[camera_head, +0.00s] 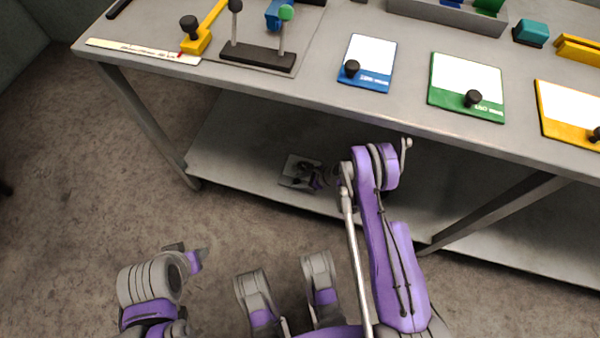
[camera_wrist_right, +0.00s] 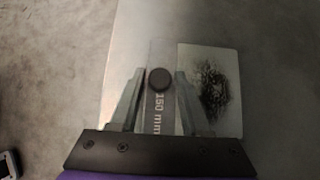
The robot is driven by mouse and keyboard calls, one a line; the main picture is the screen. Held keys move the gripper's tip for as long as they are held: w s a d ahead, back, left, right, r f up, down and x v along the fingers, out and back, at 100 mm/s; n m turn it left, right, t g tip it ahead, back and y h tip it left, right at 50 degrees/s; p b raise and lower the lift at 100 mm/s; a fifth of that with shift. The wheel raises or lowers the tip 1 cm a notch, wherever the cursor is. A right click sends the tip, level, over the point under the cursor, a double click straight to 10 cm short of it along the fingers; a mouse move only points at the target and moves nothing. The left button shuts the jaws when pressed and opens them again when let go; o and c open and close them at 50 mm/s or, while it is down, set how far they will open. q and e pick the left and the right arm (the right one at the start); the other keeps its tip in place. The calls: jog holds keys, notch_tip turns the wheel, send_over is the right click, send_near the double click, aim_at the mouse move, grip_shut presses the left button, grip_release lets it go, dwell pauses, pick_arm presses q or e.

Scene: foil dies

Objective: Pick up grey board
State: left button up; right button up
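The grey board (camera_head: 291,170) lies on the low shelf under the table in the head view, partly hidden by my right gripper (camera_head: 312,176). In the right wrist view it carries a round black knob (camera_wrist_right: 159,79), a grey strip marked "150 mm" and a pale panel (camera_wrist_right: 230,62) with a dark, rough patch. My right gripper (camera_wrist_right: 159,77) is open there, one finger on each side of the knob, with a small gap appearing on both sides. My left gripper (camera_head: 190,255) is over the floor at lower left, away from the board; its finger opening is unclear.
The table top (camera_head: 330,20) overhangs the low shelf (camera_head: 225,150). Blue (camera_head: 378,52), green (camera_head: 480,78) and yellow (camera_head: 565,105) boards with black knobs lie on the table. A table leg (camera_head: 150,125) stands left of the grey board. The shelf around the board is mostly clear.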

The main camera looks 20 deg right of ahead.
grip_shut()
jog(key=shift+r, duration=0.2)
